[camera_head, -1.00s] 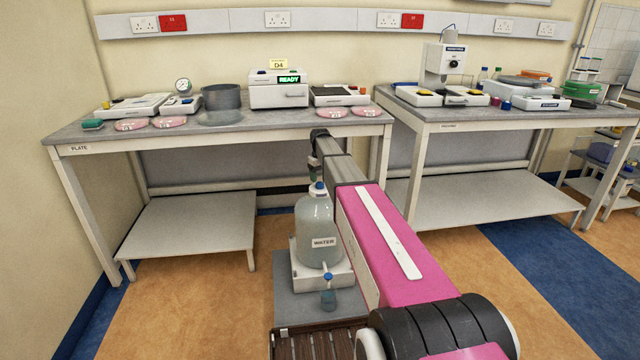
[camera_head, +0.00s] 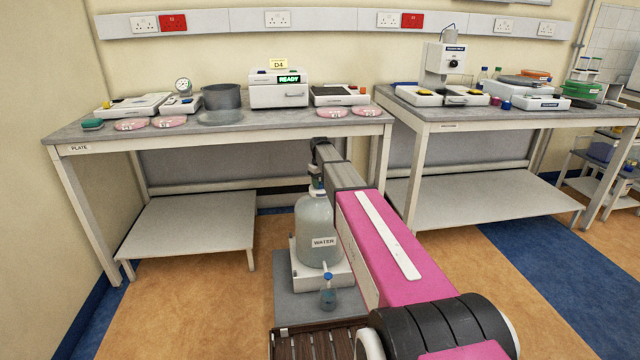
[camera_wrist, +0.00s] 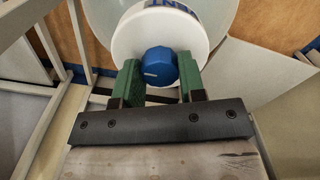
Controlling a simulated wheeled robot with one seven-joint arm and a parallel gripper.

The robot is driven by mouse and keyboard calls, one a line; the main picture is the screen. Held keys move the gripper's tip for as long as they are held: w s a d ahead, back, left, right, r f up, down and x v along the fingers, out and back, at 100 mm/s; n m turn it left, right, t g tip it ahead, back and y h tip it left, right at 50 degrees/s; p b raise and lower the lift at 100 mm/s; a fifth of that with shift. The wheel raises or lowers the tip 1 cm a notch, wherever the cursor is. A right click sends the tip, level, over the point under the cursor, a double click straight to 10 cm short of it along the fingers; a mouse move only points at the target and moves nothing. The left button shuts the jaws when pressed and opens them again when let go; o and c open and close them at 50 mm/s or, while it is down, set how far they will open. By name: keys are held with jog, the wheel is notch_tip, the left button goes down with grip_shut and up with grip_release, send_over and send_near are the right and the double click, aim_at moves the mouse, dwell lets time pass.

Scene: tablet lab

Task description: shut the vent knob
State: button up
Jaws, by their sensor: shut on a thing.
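The blue vent knob (camera_wrist: 159,62) sits on a round white cap (camera_wrist: 125,42) with partly hidden lettering. A short pale mark on the knob lies roughly crosswise in the wrist view. My gripper (camera_wrist: 158,70) has its two green fingers on either side of the knob, shut on it. In the head view, my gripper (camera_head: 317,182) is at the top of the clear bottle labelled WATER (camera_head: 316,218), and it hides the knob there. The bottle stands upright on a white base.
A blue-handled tap (camera_head: 327,276) is at the bottle's lower front, with a small beaker (camera_head: 328,299) beneath it. A bench (camera_head: 150,142) with instruments and dishes stands behind, and another bench (camera_head: 480,122) is to the right. Open floor lies left of the bottle.

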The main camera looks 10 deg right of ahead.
jog(key=m, duration=0.4)
jog(key=shift+m, duration=0.4)
jog(key=m, duration=0.4)
jog(key=shift+m, duration=0.3)
jog(key=m, duration=0.4)
jog(key=shift+m, duration=2.3)
jog(key=o, duration=0.9)
jog(key=shift+r, duration=0.1)
